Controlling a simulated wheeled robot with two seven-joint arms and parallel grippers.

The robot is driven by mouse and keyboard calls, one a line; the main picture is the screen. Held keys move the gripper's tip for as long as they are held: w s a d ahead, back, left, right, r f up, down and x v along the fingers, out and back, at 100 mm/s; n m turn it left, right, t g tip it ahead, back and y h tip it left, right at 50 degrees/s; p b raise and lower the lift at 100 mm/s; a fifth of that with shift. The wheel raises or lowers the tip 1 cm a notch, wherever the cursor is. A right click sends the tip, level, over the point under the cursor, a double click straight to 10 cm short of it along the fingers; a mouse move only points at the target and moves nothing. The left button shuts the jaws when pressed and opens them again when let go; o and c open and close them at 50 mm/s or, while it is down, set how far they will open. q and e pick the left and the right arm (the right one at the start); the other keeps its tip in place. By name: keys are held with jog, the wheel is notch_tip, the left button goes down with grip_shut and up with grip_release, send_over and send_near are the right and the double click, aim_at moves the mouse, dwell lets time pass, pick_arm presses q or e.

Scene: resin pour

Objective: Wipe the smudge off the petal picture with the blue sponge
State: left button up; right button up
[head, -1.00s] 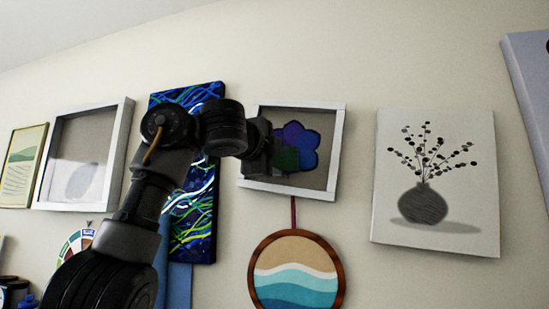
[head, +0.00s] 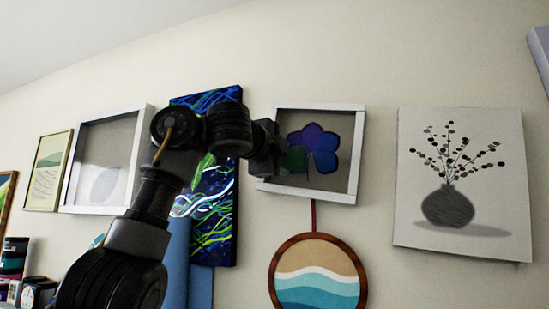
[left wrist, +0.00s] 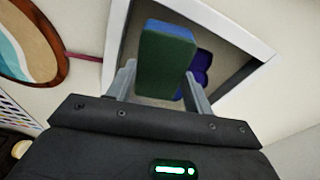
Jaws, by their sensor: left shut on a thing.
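The petal picture (head: 314,195) hangs on the wall in a white box frame, with blue and purple petals and a dark green patch at their left. My left gripper (head: 282,158) is at the left part of this picture in the head view. In the left wrist view it is shut on the blue sponge (left wrist: 166,62), which shows a dark green face and a blue edge. The sponge covers part of the petals. I cannot tell whether it touches the picture. No smudge can be made out. My right gripper is not in view.
A round wave picture (head: 318,270) hangs just below. A vase picture (head: 462,180) is at the right. A blue swirl canvas (head: 222,215) is behind my arm, and another white frame (head: 140,160) is further left. Jars (head: 14,258) stand at the lower left.

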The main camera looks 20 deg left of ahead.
aim_at(299, 159)
pick_arm(q)
jog(key=shift+s+d+f, duration=0.1)
jog(key=shift+d+f, duration=0.1)
jog(key=shift+d, duration=1.55)
jog(key=shift+s+d+f, duration=0.1)
jog(key=shift+d+f, duration=0.05)
jog(key=shift+d, duration=1.1)
jog(key=shift+s+d+f, duration=0.1)
jog(key=shift+d+f, duration=0.1)
jog(key=shift+d, duration=1)
jog(key=shift+s+d+f, duration=0.1)
jog(key=shift+d+f, duration=0.05)
jog(key=shift+d, duration=1.1)
jog(key=shift+b, duration=0.35)
jog(key=shift+w+a+r, duration=0.1)
jog(key=shift+a+r, duration=0.05)
jog(key=shift+a, duration=0.9)
jog(key=shift+w+a+r, duration=0.1)
jog(key=shift+a+r, duration=0.05)
jog(key=shift+a, duration=1)
jog(key=shift+a+r, duration=0.1)
jog(key=shift+a, duration=0.35)
jog(key=a, duration=0.6)
jog(key=shift+w+a+r, duration=0.15)
jog(key=shift+w+r, duration=0.1)
jog(key=shift+r, duration=0.1)
